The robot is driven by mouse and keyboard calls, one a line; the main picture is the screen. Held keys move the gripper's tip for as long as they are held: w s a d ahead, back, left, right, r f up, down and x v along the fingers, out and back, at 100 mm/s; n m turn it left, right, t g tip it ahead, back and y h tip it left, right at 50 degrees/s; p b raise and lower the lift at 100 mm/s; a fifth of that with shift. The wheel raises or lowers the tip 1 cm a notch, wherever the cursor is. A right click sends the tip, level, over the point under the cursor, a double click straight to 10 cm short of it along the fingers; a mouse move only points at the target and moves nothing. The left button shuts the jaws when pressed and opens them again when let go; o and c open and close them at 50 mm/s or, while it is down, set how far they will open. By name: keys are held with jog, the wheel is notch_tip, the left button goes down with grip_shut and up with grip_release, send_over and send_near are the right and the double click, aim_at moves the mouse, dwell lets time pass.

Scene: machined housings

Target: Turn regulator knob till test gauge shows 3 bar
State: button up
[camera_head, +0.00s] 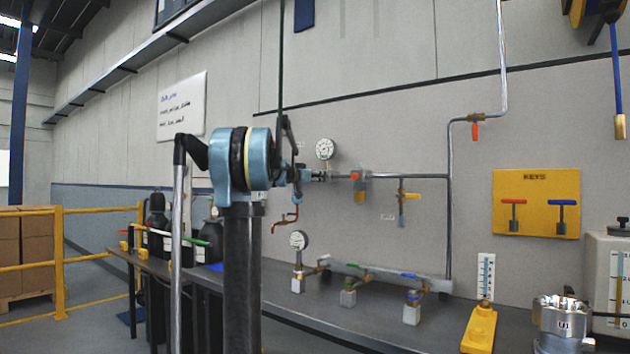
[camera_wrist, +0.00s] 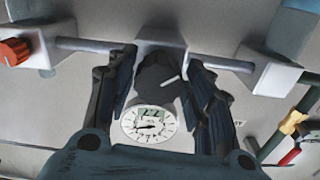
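In the wrist view a dark round regulator knob (camera_wrist: 158,78) with a white mark is on a white-grey body on a pipe. My gripper (camera_wrist: 165,75) has one dark finger on each side of it. Narrow gaps seem to show between fingers and knob, so I take it as open around it. A white dial gauge (camera_wrist: 148,124) lies just below the knob in the picture; its figures are too small to read. In the head view my gripper (camera_head: 308,176) is at the wall pipe and hides the knob. Gauges show above it (camera_head: 325,149) and below (camera_head: 299,240); neither is readable.
A red-handled valve (camera_head: 357,176) and a yellow-handled one (camera_head: 408,196) sit on the pipe to the right. The bench (camera_head: 330,310) carries several small valves. A yellow key board (camera_head: 536,203) hangs at the right. A yellow stand (camera_head: 480,329) and metal pot (camera_head: 560,318) stand in front.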

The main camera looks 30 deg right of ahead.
jog(key=c, duration=0.5)
jog(key=shift+n, duration=0.3)
jog(key=shift+c, duration=0.2)
